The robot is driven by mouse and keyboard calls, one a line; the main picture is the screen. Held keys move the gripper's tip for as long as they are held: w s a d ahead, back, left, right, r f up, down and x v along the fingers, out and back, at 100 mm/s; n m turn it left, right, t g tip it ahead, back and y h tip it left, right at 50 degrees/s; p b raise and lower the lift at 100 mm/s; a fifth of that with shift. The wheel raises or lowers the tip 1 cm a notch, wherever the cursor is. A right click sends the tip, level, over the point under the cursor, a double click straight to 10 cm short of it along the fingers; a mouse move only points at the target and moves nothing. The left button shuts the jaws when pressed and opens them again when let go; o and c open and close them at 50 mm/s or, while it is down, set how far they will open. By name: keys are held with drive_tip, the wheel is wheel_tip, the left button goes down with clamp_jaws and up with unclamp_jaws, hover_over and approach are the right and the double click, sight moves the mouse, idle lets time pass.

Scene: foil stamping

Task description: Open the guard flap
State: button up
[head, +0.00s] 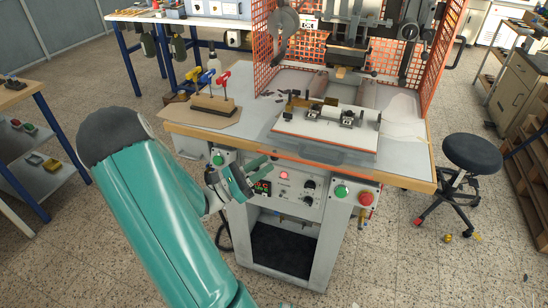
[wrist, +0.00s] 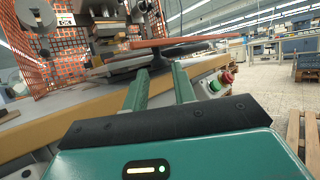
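The stamping machine's orange mesh guard (head: 443,50) stands around the press head on the bench. At its front a low orange-red strip with a dark grey handle (head: 322,152) runs along the front of the white work plate; this looks like the guard flap, lying low. The strip (wrist: 190,40) crosses the upper middle of the wrist view, with a dark handle-like bar under it. My gripper (head: 260,177) is open and empty, in front of the bench edge, left of and below the handle. Its two teal fingers (wrist: 160,75) are apart, pointing toward the strip.
A control panel (head: 288,188) with green (head: 342,192) and red (head: 365,198) buttons sits below the edge. A black stool (head: 472,152) stands right. Floor in front is clear.

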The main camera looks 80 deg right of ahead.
sight(273, 151)
drive_tip(key=shift+x, duration=2.3)
clamp_jaws()
drive_tip(key=shift+w+a+r+n+t, duration=0.1)
drive_tip(key=shift+a+r+n+t, duration=0.1)
drive_tip(key=shift+r+n+t, duration=0.65)
drive_tip(key=shift+r+n, duration=0.25)
drive_tip(key=shift+r, duration=0.3)
unclamp_jaws()
drive_tip(key=shift+t, duration=0.25)
drive_tip(key=v, duration=1.3)
drive_tip(key=shift+w+a, duration=0.15)
drive_tip(key=shift+w, duration=0.2)
